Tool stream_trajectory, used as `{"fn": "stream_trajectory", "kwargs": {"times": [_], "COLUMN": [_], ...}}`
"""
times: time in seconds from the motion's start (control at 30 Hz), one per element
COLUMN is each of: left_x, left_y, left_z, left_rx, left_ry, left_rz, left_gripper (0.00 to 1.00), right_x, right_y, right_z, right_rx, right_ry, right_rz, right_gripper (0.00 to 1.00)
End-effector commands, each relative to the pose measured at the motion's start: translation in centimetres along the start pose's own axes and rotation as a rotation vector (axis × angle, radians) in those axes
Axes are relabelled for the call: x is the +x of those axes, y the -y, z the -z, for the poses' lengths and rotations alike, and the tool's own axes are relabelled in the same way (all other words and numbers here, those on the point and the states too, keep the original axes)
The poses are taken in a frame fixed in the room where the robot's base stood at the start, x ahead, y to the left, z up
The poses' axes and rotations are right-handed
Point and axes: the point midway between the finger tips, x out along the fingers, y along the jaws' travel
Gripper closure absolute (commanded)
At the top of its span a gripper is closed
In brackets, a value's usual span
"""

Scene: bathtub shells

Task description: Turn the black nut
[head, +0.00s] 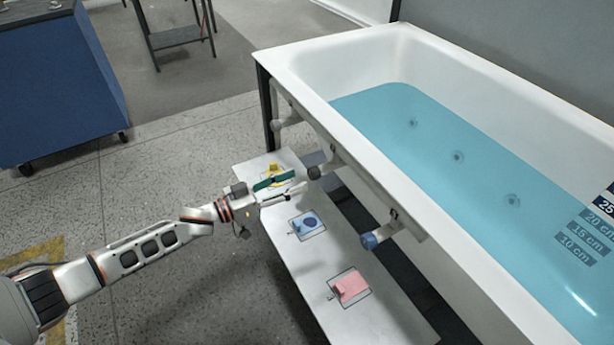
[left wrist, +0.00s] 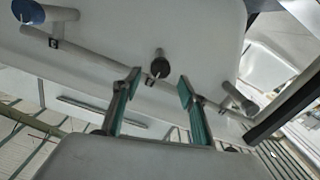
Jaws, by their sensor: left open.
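The black nut (head: 315,172) is a dark round cap on the end of a grey pipe at the side of the white bathtub. It also shows in the left wrist view (left wrist: 160,68), just beyond and between the fingertips. My left gripper (head: 294,182) is open, with its teal fingers apart and pointing at the nut from the left. In the left wrist view its fingertips (left wrist: 159,84) stand on either side of the line to the nut, with nothing between them. The fingers look short of the nut, not touching it. My right gripper is not in view.
A blue nut (head: 370,241) sits on a nearer pipe. A white shelf (head: 385,321) below holds a yellow piece (head: 272,168), a blue piece (head: 309,222) and a pink piece (head: 352,288). The bathtub (head: 345,113) edge overhangs the pipes.

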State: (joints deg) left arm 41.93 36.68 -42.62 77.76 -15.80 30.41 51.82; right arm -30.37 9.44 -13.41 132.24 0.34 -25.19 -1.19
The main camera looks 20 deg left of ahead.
Motion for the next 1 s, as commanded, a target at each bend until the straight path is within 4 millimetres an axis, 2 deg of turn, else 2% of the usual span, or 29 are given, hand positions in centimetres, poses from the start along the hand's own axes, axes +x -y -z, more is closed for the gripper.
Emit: {"fn": "stream_trajectory", "kwargs": {"times": [0.1, 0.3, 0.63, 0.67, 0.7, 0.8, 1.0], "left_x": [1.9, 3.8, 4.2, 4.2, 4.2, 4.2, 4.2], "left_y": [-0.1, 0.0, 0.0, 0.0, 0.0, 0.0, 0.0], "left_z": [-0.3, -0.3, -0.1, -0.1, -0.1, -0.1, -0.1], "left_rx": [-0.004, -0.004, -0.001, -0.001, -0.001, -0.001, 0.002], "left_ry": [0.001, 0.002, 0.001, 0.001, 0.001, 0.001, 0.001], "left_rz": [-0.001, 0.000, 0.001, 0.001, 0.001, 0.001, 0.001], "left_gripper": [0.58, 0.58, 0.58, 0.63, 0.73, 0.96, 0.96], "right_x": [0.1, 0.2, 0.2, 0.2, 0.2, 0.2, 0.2], "right_y": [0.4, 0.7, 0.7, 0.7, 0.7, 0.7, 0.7], "right_z": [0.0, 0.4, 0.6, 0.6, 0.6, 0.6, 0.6], "right_rx": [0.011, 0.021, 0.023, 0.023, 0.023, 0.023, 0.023], "right_ry": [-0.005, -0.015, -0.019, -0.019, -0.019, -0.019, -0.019], "right_rz": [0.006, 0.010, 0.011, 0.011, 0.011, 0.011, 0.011], "right_gripper": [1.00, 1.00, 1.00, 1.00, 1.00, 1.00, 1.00]}}
